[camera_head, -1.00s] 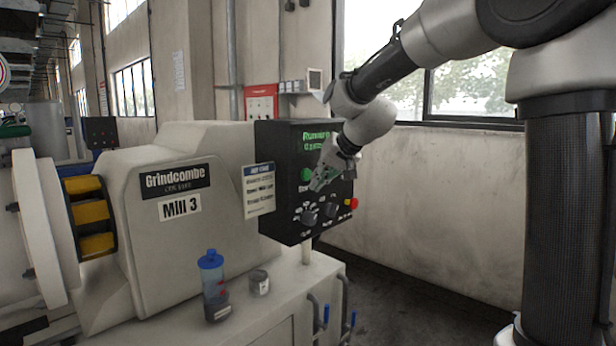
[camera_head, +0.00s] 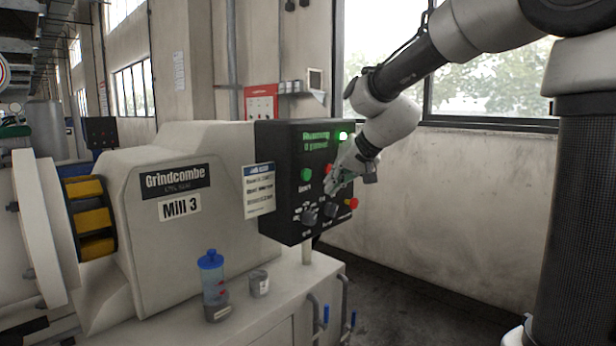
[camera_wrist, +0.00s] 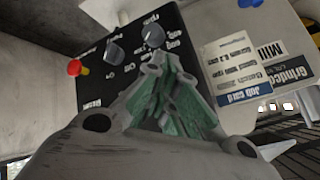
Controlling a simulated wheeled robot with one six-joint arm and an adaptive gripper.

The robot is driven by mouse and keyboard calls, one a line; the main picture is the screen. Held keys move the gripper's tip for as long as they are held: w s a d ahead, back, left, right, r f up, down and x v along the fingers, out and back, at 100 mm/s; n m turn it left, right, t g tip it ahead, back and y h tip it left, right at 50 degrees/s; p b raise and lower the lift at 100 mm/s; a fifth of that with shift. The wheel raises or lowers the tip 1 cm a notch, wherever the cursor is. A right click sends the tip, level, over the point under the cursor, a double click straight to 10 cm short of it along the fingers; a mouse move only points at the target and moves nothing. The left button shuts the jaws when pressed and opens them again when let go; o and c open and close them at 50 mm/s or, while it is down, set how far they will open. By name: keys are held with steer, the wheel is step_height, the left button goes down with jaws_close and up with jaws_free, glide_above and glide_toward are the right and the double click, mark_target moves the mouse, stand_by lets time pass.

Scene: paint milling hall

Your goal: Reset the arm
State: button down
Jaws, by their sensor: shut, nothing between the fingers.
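My gripper (camera_head: 334,188) is in front of the right part of the black control panel (camera_head: 284,140) in the head view. Its fingers are shut with nothing between them. In the wrist view the gripper (camera_wrist: 158,62) points toward the panel (camera_wrist: 105,70), which appears upside down with its knobs. I cannot tell whether the fingertips touch the panel. The panel has a lit green display, a lit green lamp, a green button (camera_head: 306,174), dark knobs and a red button on yellow (camera_head: 351,204).
The Mill 3 housing (camera_head: 150,185) stands left of the panel. A blue-capped bottle (camera_head: 212,278) and a small grey pot (camera_head: 259,283) stand on the bench below. A job card (camera_head: 259,189) hangs beside the panel. The wall and floor to the right are clear.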

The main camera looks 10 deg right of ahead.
stand_by(0.3)
steer(key=s+d+f+g+h, duration=0.1)
steer(key=s+d, duration=0.3)
steer(key=s, duration=0.6)
steer(key=s+d+f+n+g+h, duration=0.1)
steer(key=s+d, duration=0.4)
steer(key=s, duration=0.6)
steer(key=s+d+f+g+h, duration=0.1)
steer(key=s+d+f, duration=0.4)
steer(key=s, duration=0.5)
steer(key=shift+s+d+h, duration=0.15)
steer(key=shift+s+h, duration=0.15)
steer(key=shift+h, duration=0.4)
